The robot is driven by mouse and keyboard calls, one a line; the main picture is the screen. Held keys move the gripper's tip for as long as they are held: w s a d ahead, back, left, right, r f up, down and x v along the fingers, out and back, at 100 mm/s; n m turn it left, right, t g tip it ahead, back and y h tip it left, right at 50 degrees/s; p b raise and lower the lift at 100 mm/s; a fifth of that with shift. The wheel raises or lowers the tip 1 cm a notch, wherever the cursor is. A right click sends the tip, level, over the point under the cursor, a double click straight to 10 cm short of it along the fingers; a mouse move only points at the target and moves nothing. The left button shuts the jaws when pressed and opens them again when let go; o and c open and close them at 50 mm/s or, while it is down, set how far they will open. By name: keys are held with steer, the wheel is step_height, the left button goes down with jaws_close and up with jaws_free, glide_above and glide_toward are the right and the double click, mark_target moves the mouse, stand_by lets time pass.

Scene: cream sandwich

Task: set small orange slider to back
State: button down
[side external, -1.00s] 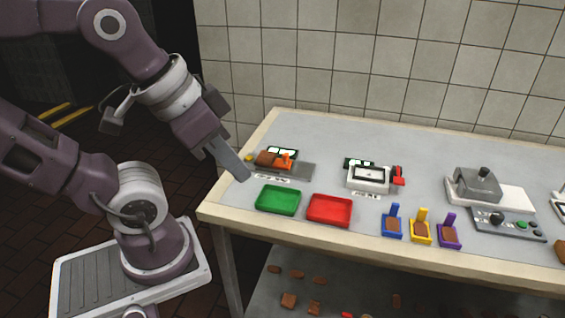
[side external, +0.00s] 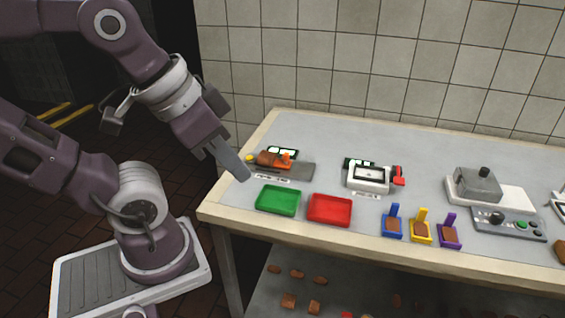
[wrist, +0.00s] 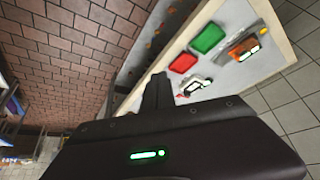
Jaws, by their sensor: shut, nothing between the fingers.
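A small grey device at the back left of the table carries an orange part (side external: 286,161), which I take to be the small orange slider, beside a brown piece (side external: 266,158). The slider's exact position along its track is too small to tell. The device (wrist: 243,46) also shows at the upper right of the wrist view, with orange on it. My gripper (side external: 243,174) is shut and empty, pointing down and right. It is in the air near the table's left edge, left of the device and apart from it. Its fingers (wrist: 157,92) also show in the wrist view.
A green tray (side external: 278,211) and a red tray (side external: 330,222) lie in front of the device. A white machine with a red part (side external: 398,176) stands to the right. Blue, yellow and purple holders (side external: 449,243) are farther right. A tiled wall is behind.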

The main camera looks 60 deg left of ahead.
steer(key=c, duration=1.9)
jaws_free()
steer(key=shift+c, duration=0.2)
steer(key=o, duration=0.6)
steer(key=shift+g+y, duration=0.3)
steer(key=shift+g, duration=0.2)
steer(key=w, duration=0.2)
steer(key=w+a+r, duration=0.1)
steer(key=w, duration=0.1)
steer(key=w+a+r, duration=0.1)
steer(key=w, duration=0.1)
steer(key=shift+a, duration=0.2)
steer(key=shift+o, duration=0.2)
steer(key=g, duration=0.5)
glide_above(285, 154)
steer(key=f, duration=1.7)
steer(key=shift+d+f, duration=0.1)
steer(key=shift+d, duration=0.1)
steer(key=f, duration=0.7)
steer(key=shift+a+f, duration=0.2)
steer(key=shift+f, duration=0.1)
steer(key=shift+c, duration=0.2)
